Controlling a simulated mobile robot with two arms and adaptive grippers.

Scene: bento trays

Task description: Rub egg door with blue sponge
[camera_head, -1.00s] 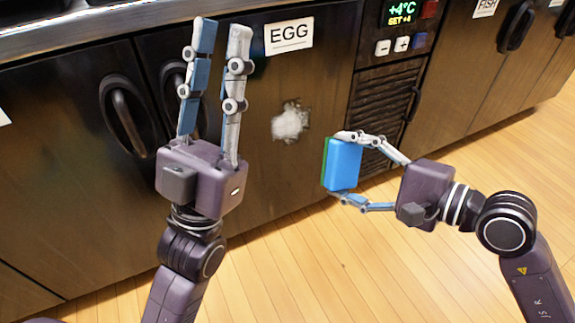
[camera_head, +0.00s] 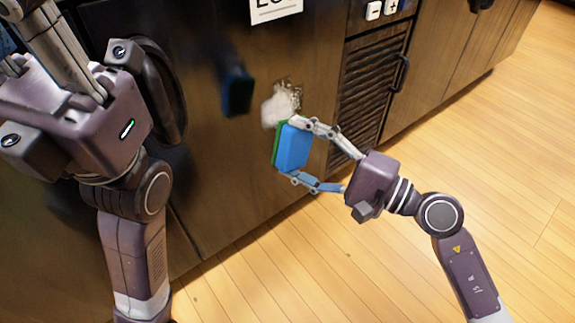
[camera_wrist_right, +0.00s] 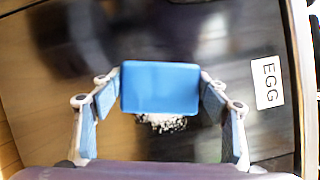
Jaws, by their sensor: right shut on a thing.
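The blue sponge (camera_head: 293,147) has a green layer on its door-facing side. My right gripper (camera_head: 305,158) is shut on it by its edges. The egg door (camera_head: 215,180) is dark, glossy metal with a white label (camera_head: 275,9), cut off at the top; the wrist view shows it reading EGG (camera_wrist_right: 267,83). A white smear (camera_head: 279,106) with a speckled upper-right edge is on the door, just above the sponge. It also shows below the sponge in the wrist view (camera_wrist_right: 160,123). The sponge's reflection lies apart from it, so a gap seems to remain. My left gripper (camera_head: 50,35) is at the upper left, its fingertips out of view.
A black door handle (camera_head: 165,95) stands out just right of my left gripper. A vent grille (camera_head: 365,95) with small buttons above is right of the egg door. The wooden floor (camera_head: 390,270) in front is clear.

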